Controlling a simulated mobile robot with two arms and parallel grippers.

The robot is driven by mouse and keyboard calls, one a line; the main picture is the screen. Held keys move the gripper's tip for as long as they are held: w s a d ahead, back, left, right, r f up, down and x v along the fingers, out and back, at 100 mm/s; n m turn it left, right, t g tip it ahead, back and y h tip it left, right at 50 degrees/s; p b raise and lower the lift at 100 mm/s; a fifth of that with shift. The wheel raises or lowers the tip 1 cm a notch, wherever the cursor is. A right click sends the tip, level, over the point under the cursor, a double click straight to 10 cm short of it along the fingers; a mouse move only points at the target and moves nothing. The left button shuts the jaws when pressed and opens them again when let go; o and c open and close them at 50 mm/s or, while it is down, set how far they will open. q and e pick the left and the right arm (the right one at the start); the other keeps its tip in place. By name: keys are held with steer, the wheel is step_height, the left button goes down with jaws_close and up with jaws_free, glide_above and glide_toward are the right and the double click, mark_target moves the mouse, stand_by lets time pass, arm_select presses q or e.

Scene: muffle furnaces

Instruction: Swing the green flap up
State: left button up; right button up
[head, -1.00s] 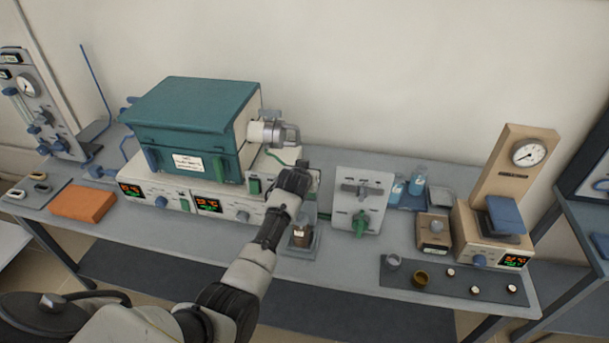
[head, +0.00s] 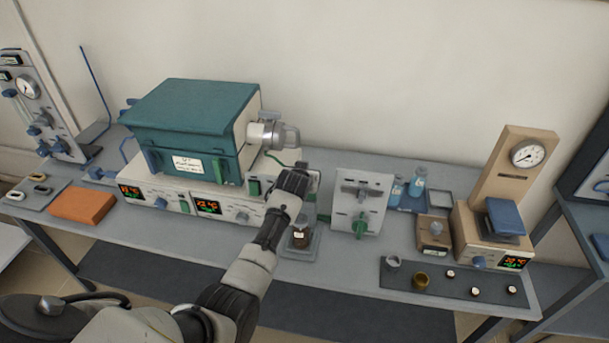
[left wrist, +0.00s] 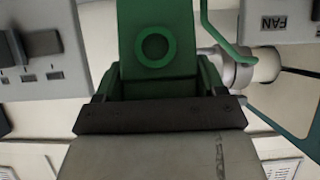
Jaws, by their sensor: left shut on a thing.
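In the head view my left gripper (head: 296,180) is just right of the teal-lidded furnace (head: 190,108), and hides the flap there. Its exact tilt cannot be told. My right gripper is not in view.
A beige gauge stand (head: 515,175) and a dark mat (head: 445,281) with small vessels are further right. An orange block (head: 82,204) lies at left.

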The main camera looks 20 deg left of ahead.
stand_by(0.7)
arm_select(q)
steer(key=o, duration=0.9)
steer(key=shift+c, duration=0.2)
steer(key=o, duration=0.4)
steer(key=shift+w+f, duration=0.15)
steer(key=shift+w, duration=0.05)
steer(key=shift+s, duration=0.1)
steer(key=shift+b+v, duration=0.5)
steer(key=shift+v, duration=4.9)
